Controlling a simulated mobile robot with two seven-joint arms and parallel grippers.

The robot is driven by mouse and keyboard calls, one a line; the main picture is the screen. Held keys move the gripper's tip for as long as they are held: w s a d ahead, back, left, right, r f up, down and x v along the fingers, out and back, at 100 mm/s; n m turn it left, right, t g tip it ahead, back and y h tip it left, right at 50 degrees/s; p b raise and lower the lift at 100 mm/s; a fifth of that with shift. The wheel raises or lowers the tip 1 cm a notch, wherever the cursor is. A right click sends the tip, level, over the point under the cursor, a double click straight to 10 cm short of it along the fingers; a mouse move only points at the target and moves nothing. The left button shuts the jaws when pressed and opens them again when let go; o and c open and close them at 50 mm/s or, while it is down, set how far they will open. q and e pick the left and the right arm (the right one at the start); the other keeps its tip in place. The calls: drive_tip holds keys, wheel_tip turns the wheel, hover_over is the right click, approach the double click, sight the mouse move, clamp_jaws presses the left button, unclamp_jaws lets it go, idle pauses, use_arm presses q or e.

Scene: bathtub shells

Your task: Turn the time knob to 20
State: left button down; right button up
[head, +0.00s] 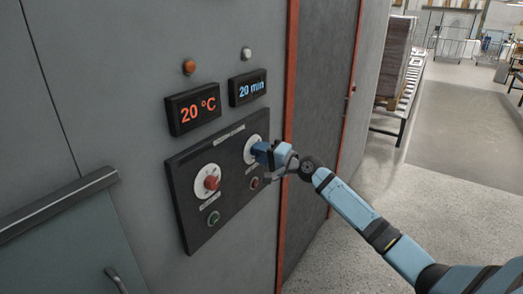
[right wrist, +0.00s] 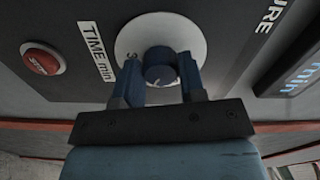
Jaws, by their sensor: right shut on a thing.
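The time knob (right wrist: 158,68) is a dark blue round knob on a white dial (right wrist: 128,42) marked "TIME min" in the right wrist view. My right gripper (right wrist: 160,78) has its two blue fingers on either side of the knob and is shut on it. In the head view the right gripper (head: 262,151) covers the knob, and part of its white dial (head: 249,143) shows. The time display (head: 247,88) reads "20 min" in blue. The knob's pointer mark is not clear. My left gripper is not in view.
A red temperature knob (head: 211,183) sits left on the same dark panel (head: 183,205). A green button (head: 214,218) and a red button (head: 254,183) are below the dials. The temperature display (head: 194,109) reads "20 °C". Open floor lies to the right.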

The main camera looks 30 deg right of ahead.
drive_tip(key=shift+m, duration=0.3)
idle(0.4)
drive_tip(key=o, duration=0.9)
drive_tip(key=shift+d, duration=0.1)
drive_tip(key=b+v, duration=0.3)
drive_tip(key=v, duration=1)
drive_tip(key=shift+s+d, duration=0.15)
drive_tip(key=shift+s, duration=0.25)
drive_tip(key=shift+f, duration=0.1)
